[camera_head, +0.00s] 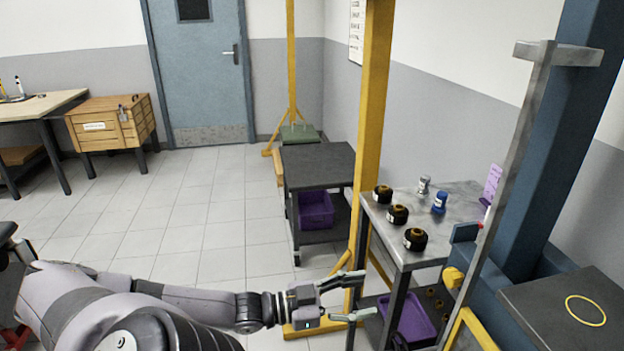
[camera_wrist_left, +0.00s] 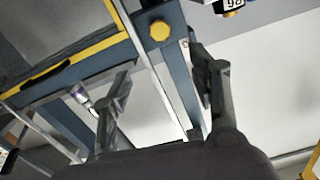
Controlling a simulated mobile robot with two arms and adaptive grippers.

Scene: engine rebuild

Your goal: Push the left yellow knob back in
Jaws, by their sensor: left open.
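A yellow knob (camera_head: 453,277) sits on the lower side of the blue post structure at the right of the head view. In the left wrist view a hexagonal yellow knob (camera_wrist_left: 159,31) sits on a blue-grey beam, beyond the fingertips. I see one such knob in each view, and how far it sticks out is hard to tell. My left gripper (camera_head: 367,293) is open and empty, to the left of the knob and apart from it. Its two spread fingers also show in the left wrist view (camera_wrist_left: 162,72). My right gripper is not in view.
A metal bench (camera_head: 455,200) holds several black parts and small bottles behind my left gripper. A yellow upright (camera_head: 372,120) stands just beyond the gripper. A purple bin (camera_head: 408,318) sits low under the bench. The tiled floor (camera_head: 200,210) at left is clear.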

